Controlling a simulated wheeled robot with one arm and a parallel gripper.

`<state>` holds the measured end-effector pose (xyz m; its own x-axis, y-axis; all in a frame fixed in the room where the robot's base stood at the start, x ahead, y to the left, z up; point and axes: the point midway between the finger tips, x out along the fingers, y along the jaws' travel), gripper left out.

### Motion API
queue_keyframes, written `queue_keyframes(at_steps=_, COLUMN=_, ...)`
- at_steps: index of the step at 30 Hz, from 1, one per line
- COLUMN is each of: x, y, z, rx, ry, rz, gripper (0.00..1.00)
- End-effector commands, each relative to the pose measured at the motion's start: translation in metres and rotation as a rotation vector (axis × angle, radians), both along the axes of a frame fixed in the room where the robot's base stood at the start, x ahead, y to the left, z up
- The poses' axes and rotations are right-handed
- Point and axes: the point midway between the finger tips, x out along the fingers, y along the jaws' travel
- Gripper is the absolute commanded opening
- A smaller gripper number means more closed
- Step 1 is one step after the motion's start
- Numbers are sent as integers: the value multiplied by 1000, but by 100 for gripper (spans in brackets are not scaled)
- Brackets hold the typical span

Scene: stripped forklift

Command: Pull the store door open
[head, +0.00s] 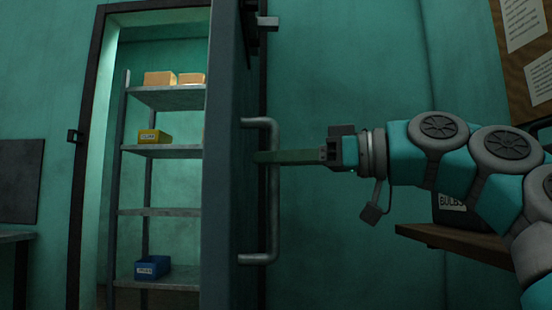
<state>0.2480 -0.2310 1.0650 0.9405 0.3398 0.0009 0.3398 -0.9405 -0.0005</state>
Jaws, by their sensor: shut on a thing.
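The store door (222,170) is dark and stands open, seen nearly edge-on at the right side of its doorway. A grey metal bar handle (270,222) runs upright on the door's right-hand face. My gripper (268,157) reaches in from the right, level, with its fingers at the upper part of the handle. It is shut on the handle. The far ends of the fingers are partly hidden around the bar. A dark latch piece (268,23) shows above the handle.
Through the doorway a metal shelf unit (160,212) holds cardboard boxes (160,78), a yellow bin (154,136) and a blue bin (153,267). The door frame (84,190) has a strike plate on the left. A wooden shelf (440,238) and notice board (522,60) stand at right, near my arm.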

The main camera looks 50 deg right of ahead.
Motion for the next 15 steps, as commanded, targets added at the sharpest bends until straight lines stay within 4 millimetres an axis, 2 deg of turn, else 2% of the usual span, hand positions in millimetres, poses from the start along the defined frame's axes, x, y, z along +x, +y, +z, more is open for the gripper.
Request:
queue_keyframes(at_steps=11, x=1, y=-2, z=1, rx=2, ry=-2, rz=-4, gripper=0)
queue_keyframes(at_steps=12, x=1, y=-2, z=1, rx=2, ry=-3, rz=-4, gripper=26)
queue_keyframes(at_steps=15, x=1, y=-1, z=1, rx=2, ry=-2, rz=-3, gripper=37)
